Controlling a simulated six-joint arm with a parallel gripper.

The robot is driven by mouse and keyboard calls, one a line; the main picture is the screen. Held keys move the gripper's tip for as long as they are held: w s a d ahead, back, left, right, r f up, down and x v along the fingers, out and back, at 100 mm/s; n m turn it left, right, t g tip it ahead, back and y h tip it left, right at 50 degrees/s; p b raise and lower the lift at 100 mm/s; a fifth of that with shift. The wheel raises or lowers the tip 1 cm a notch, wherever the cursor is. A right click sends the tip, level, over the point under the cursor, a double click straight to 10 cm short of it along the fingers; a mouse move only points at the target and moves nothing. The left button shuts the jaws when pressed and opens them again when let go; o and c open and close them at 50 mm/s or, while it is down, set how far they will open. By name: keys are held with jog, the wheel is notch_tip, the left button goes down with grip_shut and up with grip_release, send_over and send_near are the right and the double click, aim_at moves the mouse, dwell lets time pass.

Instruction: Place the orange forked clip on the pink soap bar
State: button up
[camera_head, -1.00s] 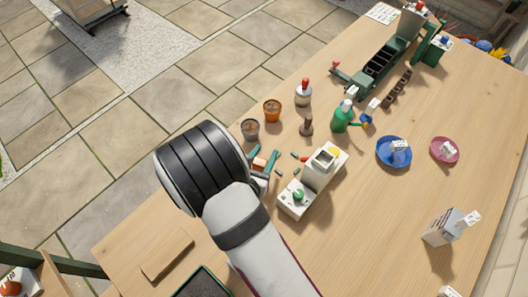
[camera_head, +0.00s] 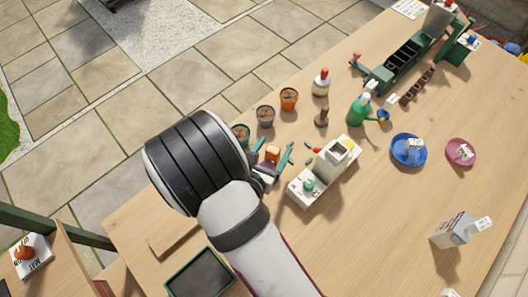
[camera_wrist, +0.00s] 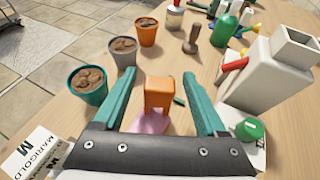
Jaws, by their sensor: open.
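The orange forked clip (camera_wrist: 158,93) stands upright between my gripper's fingers in the wrist view. It also shows in the head view (camera_head: 272,153). The pink soap bar (camera_wrist: 150,122) is right below the clip and partly hidden by the clip and my gripper body. The clip appears to rest on it, though the contact is not fully clear. My gripper (camera_wrist: 158,80) is open, with one teal finger on each side of the clip and a gap on both sides.
A white device with a green knob (camera_wrist: 250,129) stands close to the right finger. Teal (camera_wrist: 88,86), grey (camera_wrist: 123,51) and orange (camera_wrist: 147,31) pots stand to the left and beyond. A Marigold packet (camera_wrist: 38,150) is at lower left. A brown-handled tool (camera_wrist: 192,38) stands beyond the clip.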

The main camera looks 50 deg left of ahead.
jog(key=v, duration=0.9)
jog(key=w+d+r+m+h, duration=0.3)
jog(key=w+d+m+h, duration=0.2)
jog(key=d+m, duration=0.15)
jog(key=w+d+r+m+h, duration=0.4)
jog(key=w+d+m, duration=0.2)
jog(key=d, duration=0.2)
jog(key=d+r+m+g+h, duration=0.2)
jog(key=d+m+g+h, duration=0.25)
jog(key=d+m, duration=0.5)
jog(key=s+d+m+g, duration=0.6)
jog(key=d+m+g, duration=0.1)
jog(key=d+m, duration=0.1)
jog(key=s+a+r+m+y, duration=0.1)
jog(key=s+a+m+y, duration=0.1)
jog(key=m+y, duration=0.3)
jog(key=s+a+r+m+g+y, duration=0.1)
jog(key=s+m+y, duration=0.3)
jog(key=m, duration=0.7)
jog(key=shift+a+r+y, duration=0.6)
jog(key=shift+r+y, duration=0.05)
